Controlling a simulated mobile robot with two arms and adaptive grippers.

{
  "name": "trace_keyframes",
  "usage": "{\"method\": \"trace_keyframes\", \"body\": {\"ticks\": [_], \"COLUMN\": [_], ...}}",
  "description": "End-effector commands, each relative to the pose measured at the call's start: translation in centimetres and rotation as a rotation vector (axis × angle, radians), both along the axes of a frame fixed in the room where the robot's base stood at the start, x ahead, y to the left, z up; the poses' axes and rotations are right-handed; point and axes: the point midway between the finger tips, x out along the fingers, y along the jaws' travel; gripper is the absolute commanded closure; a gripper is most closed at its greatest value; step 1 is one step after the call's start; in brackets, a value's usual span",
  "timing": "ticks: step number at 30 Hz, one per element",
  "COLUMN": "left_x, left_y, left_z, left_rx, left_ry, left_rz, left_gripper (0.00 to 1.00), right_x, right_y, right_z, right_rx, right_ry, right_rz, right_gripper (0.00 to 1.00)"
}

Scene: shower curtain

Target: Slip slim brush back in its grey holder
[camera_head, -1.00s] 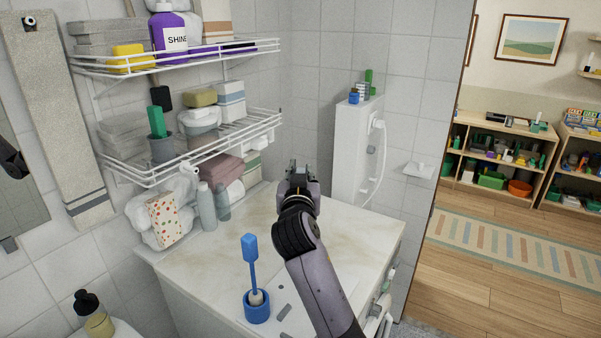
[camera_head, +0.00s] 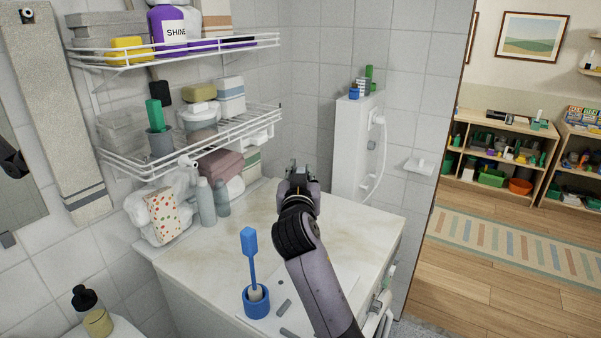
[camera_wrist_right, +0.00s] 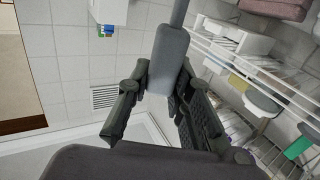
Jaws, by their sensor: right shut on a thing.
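My right gripper (camera_head: 301,170) is over the far part of the white counter. In the right wrist view its fingers (camera_wrist_right: 158,88) are shut on a grey slim brush (camera_wrist_right: 170,58). The brush's thick grey part is between the fingertips, and a thin stem runs from it to the top edge of that view. In the head view the brush is hidden or too small to make out. A grey cup-like holder (camera_head: 161,143) stands on the lower wire shelf, with a green-topped item (camera_head: 154,114) in it.
A blue brush (camera_head: 250,255) stands in a blue holder (camera_head: 257,306) on the counter (camera_head: 210,262). Small grey pieces (camera_head: 284,306) lie beside it. The middle of the counter is clear.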

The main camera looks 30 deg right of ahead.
Motion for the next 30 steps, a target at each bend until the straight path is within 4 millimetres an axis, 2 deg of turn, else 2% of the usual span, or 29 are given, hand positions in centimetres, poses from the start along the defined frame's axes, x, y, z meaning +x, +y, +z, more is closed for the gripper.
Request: {"method": "trace_keyframes", "body": {"ticks": [17,30], "left_x": [-0.2,-0.2], "left_y": [0.0,0.0], "left_z": [-0.4,-1.5], "left_rx": [0.001,0.0], "left_ry": [0.003,0.004], "left_rz": [0.0,0.001], "left_gripper": [0.6,0.6], "right_x": [0.0,0.0], "right_y": [0.0,0.0], "right_z": [-0.5,-1.8], "right_rx": [0.0,0.0], "right_ry": [0.001,0.001], "right_rz": [0.0,0.0], "right_gripper": [1.0,1.0]}}
